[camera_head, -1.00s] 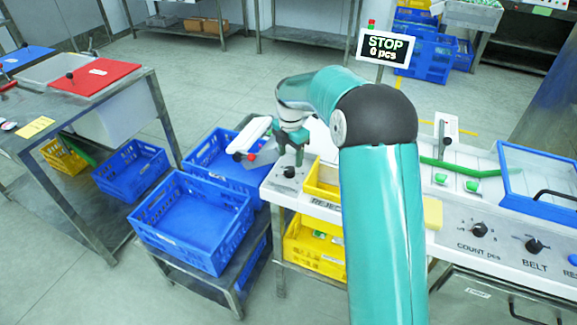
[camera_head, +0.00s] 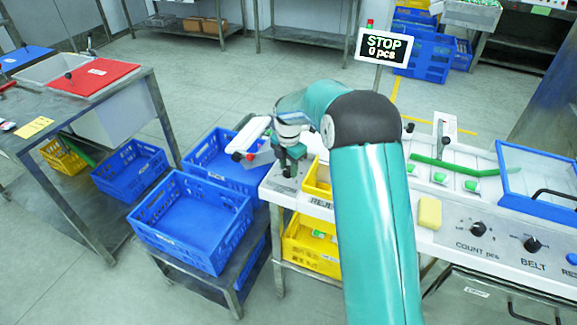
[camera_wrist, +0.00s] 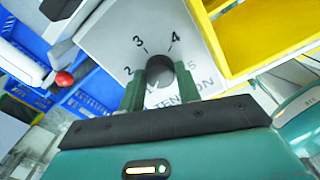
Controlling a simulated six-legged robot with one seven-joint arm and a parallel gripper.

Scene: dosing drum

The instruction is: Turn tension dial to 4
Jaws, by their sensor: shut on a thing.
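The tension dial is a dark round knob (camera_wrist: 160,70) on a pale plate (camera_wrist: 110,35) with the printed numbers 2, 3, 4 and 5 and part of the word TENSION. My gripper (camera_wrist: 160,85) has its two green fingers on either side of the knob, shut on it. In the wrist view the 3 and 4 sit just beyond the knob. I cannot tell clearly which number the knob's pointer faces. In the head view my gripper (camera_head: 289,165) is down at the plate at the machine's left end and mostly hides the knob.
A yellow bin (camera_wrist: 265,35) is close on the right. Blue crates (camera_head: 190,225) stand left.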

